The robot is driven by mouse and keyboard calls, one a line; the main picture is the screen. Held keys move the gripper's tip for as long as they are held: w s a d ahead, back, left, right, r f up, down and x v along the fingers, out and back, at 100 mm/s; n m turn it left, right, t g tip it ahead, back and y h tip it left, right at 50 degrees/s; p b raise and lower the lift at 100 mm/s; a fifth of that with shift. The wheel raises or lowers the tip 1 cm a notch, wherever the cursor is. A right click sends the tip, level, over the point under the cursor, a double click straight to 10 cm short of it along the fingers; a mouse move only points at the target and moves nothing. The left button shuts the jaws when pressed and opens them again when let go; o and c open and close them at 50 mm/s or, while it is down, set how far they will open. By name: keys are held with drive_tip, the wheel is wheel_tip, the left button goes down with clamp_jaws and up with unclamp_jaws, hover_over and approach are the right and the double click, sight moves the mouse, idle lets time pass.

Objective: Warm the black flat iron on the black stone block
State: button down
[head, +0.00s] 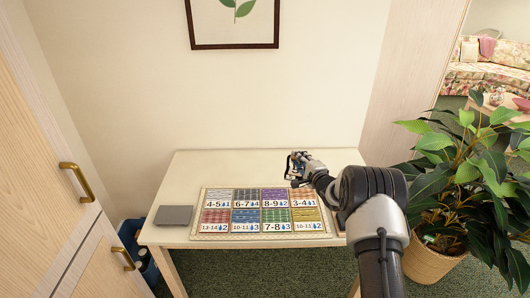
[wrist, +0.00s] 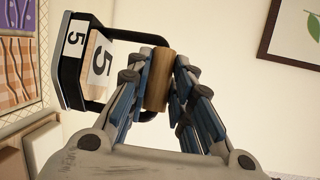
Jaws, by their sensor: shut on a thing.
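The black flat iron (wrist: 70,75) has a light wooden handle (wrist: 158,80) and white panels marked 5. In the wrist view my gripper (wrist: 157,72) is shut on the handle, with the iron's body to the left. In the head view my gripper (head: 300,172) is over the back right of the white table, and the iron there is small and partly hidden. A dark grey, flat square slab (head: 174,215), which looks like the black stone block, lies at the table's left end, with nothing on it. My gripper is well to the right of it.
A mat (head: 262,238) with coloured, numbered panels lies on the white table (head: 230,168) between slab and arm. The table's back strip is clear. A wooden cabinet (head: 40,130) stands at left, a blue bin (head: 143,262) by the table, a potted plant (head: 465,180) at right.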

drive_tip(key=s+d+f, duration=0.1)
drive_tip(key=s+d, duration=0.3)
drive_tip(key=d, duration=0.3)
drive_tip(key=s+d+f+m+h, duration=0.1)
drive_tip(key=s+d+f, duration=0.1)
drive_tip(key=s+d, duration=0.45)
drive_tip(key=s+d+f, duration=0.1)
drive_tip(key=s+d, duration=0.1)
drive_tip(key=d, duration=0.7)
wheel_tip(320, 180, down, 6)
drive_tip(key=b, duration=0.4)
drive_tip(key=shift+s+a, duration=0.15)
drive_tip(key=shift+s, duration=0.05)
drive_tip(key=shift+f, duration=0.45)
drive_tip(key=shift+s+f+b, duration=0.15)
drive_tip(key=shift+f+b, duration=0.15)
drive_tip(key=shift+f, duration=0.15)
idle(0.4)
wheel_tip(320, 180, up, 7)
drive_tip(key=p, duration=0.4)
drive_tip(key=shift+f, duration=0.15)
